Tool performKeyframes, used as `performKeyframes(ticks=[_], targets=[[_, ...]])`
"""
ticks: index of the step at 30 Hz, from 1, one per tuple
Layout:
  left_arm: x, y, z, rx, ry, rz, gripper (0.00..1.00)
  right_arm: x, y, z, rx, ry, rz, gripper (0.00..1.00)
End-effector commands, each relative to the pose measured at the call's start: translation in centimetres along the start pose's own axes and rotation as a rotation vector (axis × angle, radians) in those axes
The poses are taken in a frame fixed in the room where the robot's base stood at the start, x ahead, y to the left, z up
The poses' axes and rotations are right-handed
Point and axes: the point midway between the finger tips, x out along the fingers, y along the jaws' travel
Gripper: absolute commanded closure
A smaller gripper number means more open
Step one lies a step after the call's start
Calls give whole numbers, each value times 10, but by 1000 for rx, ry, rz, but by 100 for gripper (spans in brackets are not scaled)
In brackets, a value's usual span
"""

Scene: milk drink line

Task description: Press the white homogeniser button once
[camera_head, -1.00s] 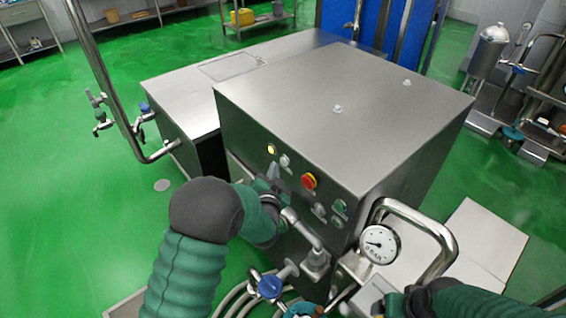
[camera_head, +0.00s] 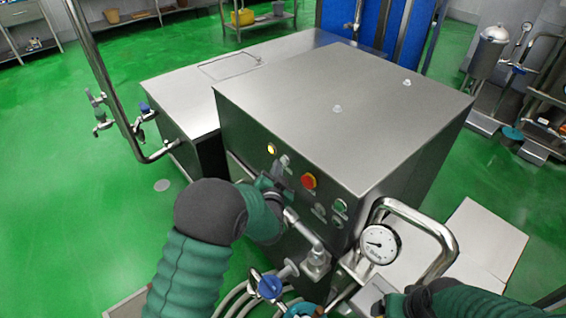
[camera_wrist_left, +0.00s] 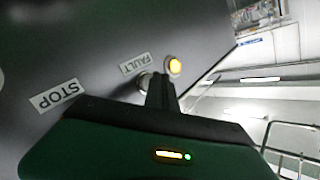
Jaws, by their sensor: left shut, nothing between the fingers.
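The homogeniser (camera_head: 285,215) is a grey steel cabinet with a control panel on its near face. The white button (camera_head: 285,159) is small and pale, beside a lit yellow lamp (camera_head: 271,149). My left gripper (camera_head: 281,171) is shut and empty, with its tips close to the button. In the left wrist view the shut fingers (camera_wrist_left: 161,88) partly cover a pale round button (camera_wrist_left: 146,82) beside the yellow lamp (camera_wrist_left: 174,66). I cannot tell whether they touch it. My right arm (camera_head: 460,300) shows at the lower right; its jaws are not clear.
A pressure gauge (camera_head: 379,244) and a bent steel pipe (camera_head: 440,240) stand at the near right. Pipe fittings (camera_head: 316,262) lie below the panel.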

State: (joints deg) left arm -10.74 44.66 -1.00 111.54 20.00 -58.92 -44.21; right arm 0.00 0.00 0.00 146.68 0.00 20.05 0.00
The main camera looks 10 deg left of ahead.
Motion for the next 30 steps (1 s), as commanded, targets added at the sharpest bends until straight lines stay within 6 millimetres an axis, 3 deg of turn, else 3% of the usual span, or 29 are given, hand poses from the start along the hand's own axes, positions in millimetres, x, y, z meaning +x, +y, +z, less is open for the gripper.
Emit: performKeyframes(ticks=[19, 30], targets=[[3, 2, -2, 0, 1, 0, 100, 1, 0, 0, 0, 0, 0, 16], [-9, -7, 6, -1, 1, 0, 100, 1, 0, 0, 0, 0, 0, 16]])
